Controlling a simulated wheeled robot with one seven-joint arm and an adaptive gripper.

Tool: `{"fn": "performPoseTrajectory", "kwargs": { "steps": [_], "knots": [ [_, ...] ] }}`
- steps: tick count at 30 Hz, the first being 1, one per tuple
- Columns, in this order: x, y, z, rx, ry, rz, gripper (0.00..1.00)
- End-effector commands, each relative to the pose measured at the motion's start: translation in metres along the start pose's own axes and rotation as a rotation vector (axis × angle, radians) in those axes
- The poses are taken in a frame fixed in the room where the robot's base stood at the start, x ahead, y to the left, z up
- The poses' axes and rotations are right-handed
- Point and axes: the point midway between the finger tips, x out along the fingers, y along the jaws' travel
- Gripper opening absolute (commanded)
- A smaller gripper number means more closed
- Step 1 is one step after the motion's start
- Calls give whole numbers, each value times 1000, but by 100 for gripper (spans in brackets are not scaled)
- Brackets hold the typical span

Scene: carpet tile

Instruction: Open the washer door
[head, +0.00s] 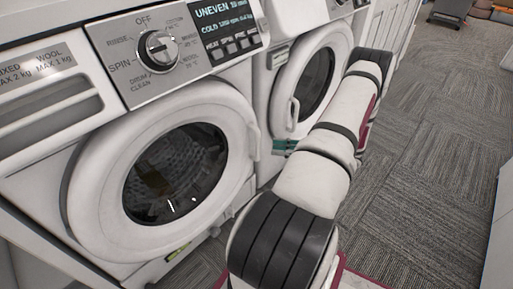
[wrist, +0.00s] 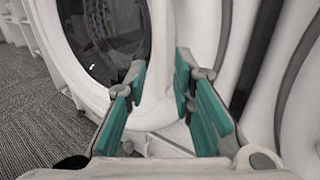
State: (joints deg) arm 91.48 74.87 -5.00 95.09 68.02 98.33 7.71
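A front-loading white washer stands close in the head view, with its round door (head: 92,208) and dark glass; this door looks shut. A second washer beyond it has a similar round door (head: 340,50) with a white handle (head: 292,115) at its left edge. My gripper (head: 286,146) is just below that handle, mostly hidden behind my arm. In the wrist view my gripper (wrist: 160,85) has its teal fingers apart. A white curved part of the door's edge (wrist: 158,106) shows between them; I cannot tell whether they touch it.
The near washer has a control panel with a dial (head: 158,48) and a lit display (head: 224,14). A drawer front (head: 45,100) is at its left. Grey carpet (head: 430,120) lies open on the right.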

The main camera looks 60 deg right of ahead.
Motion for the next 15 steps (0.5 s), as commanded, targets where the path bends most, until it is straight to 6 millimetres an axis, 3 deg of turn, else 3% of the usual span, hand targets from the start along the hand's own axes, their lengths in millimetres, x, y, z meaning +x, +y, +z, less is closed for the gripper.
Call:
{"fn": "performPoseTrajectory", "kwargs": {
  "steps": [6, 15],
  "knots": [
    [43, 0, 0, -2, -1, 3, 23],
    [74, 0, 0, -1, 0, 2, 23]
  ]
}}
